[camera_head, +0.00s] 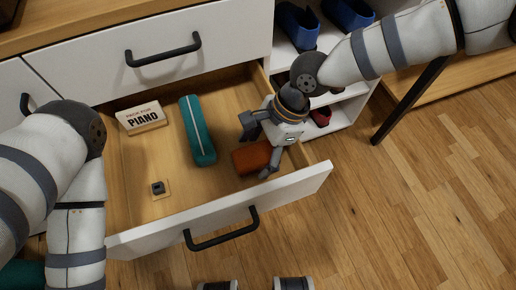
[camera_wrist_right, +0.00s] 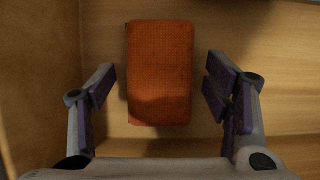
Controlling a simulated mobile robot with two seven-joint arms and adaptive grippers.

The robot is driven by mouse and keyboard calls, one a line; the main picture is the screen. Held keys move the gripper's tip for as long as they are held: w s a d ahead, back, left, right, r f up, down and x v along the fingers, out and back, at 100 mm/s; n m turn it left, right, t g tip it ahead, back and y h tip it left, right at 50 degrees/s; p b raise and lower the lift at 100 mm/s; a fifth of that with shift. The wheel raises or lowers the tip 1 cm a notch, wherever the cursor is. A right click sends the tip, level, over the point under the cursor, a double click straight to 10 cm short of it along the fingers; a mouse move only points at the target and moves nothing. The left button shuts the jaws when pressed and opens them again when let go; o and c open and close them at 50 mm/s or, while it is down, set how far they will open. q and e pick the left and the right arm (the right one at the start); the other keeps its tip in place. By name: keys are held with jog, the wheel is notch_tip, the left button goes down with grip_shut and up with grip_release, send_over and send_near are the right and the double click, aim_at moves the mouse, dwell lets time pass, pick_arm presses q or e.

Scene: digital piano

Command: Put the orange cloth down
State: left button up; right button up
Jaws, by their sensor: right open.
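The orange cloth (camera_head: 251,158) is a folded block in the right part of the open drawer (camera_head: 222,83). My right gripper (camera_head: 257,149) is over it from the upper right. In the right wrist view the cloth (camera_wrist_right: 159,72) lies flat on the drawer's wooden floor, between the two fingers of my right gripper (camera_wrist_right: 160,92). The fingers are open, with a gap on each side of the cloth. In the head view my left arm enters from the left, and its gripper is not visible.
The drawer front (camera_head: 290,194) borders the near side. Blue shoes (camera_head: 297,26) stand on the shelf behind. The wooden floor (camera_head: 420,200) is clear at right.

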jog(key=p+v, duration=0.1)
jog(key=v, duration=1.1)
jog(key=shift+p, duration=0.4)
jog(key=shift+r, duration=0.25)
